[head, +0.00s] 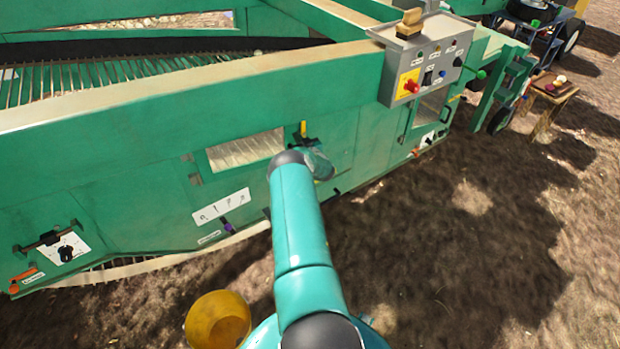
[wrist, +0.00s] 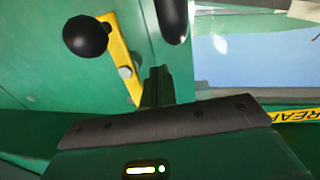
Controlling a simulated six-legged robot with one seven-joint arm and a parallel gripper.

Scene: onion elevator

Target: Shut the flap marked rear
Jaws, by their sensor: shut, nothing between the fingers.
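A yellow lever with a black ball knob (wrist: 86,36) is in the wrist view at upper left, bolted to a green panel. A yellow label reading "REAR" (wrist: 297,115) is cut off at the right edge. I cannot tell the flap's own outline or how far it stands open. My gripper (wrist: 158,85) is shut and empty, its narrow dark fingers just right of the lever's lower end; touching or apart I cannot tell. In the head view my arm largely hides the gripper, but the yellow lever (head: 303,129) shows right of a side window.
The long green machine (head: 110,160) fills the left. A grey control box (head: 420,60) with a red knob juts out at upper right. A white plate with small marks (head: 221,206) is below the window (head: 246,150). A yellow round object (head: 217,320) is low. Bare soil lies right.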

